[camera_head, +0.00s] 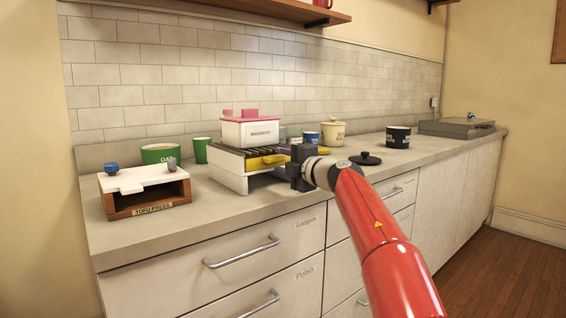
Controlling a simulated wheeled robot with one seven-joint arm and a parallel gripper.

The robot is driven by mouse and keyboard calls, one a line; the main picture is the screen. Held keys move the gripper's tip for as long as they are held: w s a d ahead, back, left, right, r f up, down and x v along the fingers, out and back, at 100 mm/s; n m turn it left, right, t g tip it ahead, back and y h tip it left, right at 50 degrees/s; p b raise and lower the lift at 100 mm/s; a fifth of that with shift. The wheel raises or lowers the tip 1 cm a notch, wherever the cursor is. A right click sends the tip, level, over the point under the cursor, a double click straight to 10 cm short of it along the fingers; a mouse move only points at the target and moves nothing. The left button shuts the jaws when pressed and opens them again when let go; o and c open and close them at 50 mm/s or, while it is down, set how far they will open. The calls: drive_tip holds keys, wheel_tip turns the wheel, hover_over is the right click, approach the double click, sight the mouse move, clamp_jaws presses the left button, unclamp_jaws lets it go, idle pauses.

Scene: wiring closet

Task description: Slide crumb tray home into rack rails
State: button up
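A white rack (228,179) with dark slats on top stands on the counter, left of the middle. A yellow piece (262,162), which looks like the crumb tray, shows at the rack's front right, just under the slats. My gripper (295,167) is dark and sits right beside the yellow piece's right end. The gripper and wrist hide part of the rack's right side. I cannot see the fingertips clearly, nor whether they touch the yellow piece. How deep the yellow piece sits in the rails is hidden.
A black pot (398,137) is at right.

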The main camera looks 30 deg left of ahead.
drive_tip(key=shift+b+v, duration=1.95)
drive_tip(key=shift+v, duration=0.95)
drive_tip(key=shift+d, duration=0.1)
